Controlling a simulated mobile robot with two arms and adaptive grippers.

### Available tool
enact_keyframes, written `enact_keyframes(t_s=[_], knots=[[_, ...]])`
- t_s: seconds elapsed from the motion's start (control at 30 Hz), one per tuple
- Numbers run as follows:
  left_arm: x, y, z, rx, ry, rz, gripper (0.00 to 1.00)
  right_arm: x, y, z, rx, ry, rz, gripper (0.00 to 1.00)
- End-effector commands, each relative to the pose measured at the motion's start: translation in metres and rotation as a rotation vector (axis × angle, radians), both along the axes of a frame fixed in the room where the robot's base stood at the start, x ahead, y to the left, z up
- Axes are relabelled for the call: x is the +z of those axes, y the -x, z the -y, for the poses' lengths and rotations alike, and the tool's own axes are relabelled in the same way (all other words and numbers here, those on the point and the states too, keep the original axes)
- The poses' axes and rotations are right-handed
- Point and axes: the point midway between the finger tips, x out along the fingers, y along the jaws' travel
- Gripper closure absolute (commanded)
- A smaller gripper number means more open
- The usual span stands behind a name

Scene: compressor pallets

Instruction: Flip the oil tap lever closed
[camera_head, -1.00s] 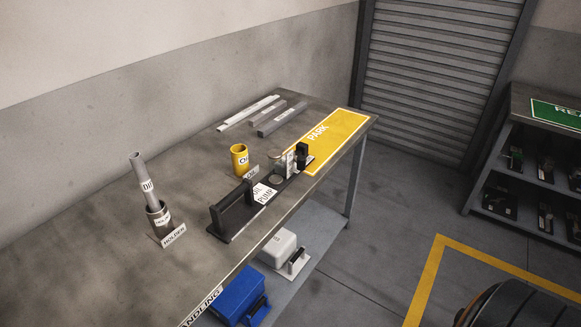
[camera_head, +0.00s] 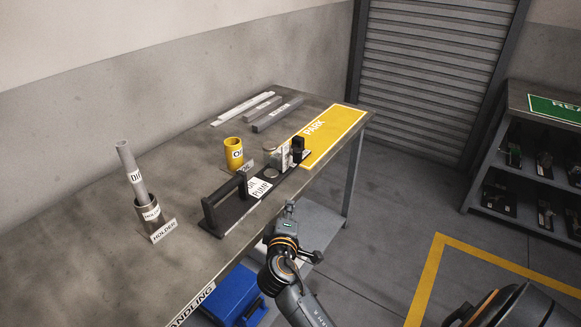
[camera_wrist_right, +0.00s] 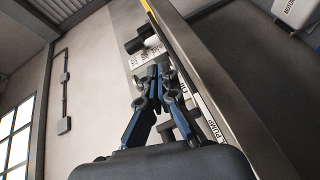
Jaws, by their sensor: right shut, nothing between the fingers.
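The oil pump unit (camera_head: 233,212) stands on the workbench, a black base with a raised black bar and a white PUMP label. At its far end are a small jar (camera_head: 270,153), a pale labelled block and a black upright part (camera_head: 298,148). I cannot tell which part is the oil tap lever or how it is turned. My right gripper (camera_head: 290,207) is at the bench's front edge, beside the pump. In the right wrist view its blue fingers (camera_wrist_right: 157,74) are together and empty, with the pump's black knob (camera_wrist_right: 135,45) beyond them. My left gripper is not in view.
A yellow cup (camera_head: 234,152) stands behind the pump; a holder (camera_head: 152,215) with a grey tube is at left. Grey bars (camera_head: 277,115) and a yellow PARK mat (camera_head: 336,131) lie at the far end. A blue box (camera_head: 230,294) is below the bench.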

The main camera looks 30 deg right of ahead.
Motion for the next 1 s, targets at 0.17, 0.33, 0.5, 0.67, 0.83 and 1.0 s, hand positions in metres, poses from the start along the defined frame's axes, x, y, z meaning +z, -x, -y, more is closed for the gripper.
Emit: enact_keyframes(t_s=[0.17,0.33,0.5,0.67,0.83,1.0], knots=[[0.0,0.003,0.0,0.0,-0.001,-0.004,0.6,0.027,-0.026,-0.004,0.03,0.152,0.017,1.0],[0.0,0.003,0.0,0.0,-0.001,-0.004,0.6,0.037,-0.039,-0.009,0.055,0.231,0.017,1.0],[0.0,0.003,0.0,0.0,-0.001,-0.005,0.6,0.037,-0.04,-0.01,0.057,0.236,0.017,1.0],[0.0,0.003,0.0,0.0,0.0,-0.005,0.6,0.037,-0.04,-0.009,0.057,0.234,0.016,1.0],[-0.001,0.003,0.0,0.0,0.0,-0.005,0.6,0.037,-0.052,-0.001,0.057,0.235,0.017,1.0],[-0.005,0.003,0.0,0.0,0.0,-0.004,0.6,0.037,-0.078,0.019,0.056,0.235,0.018,1.0]])
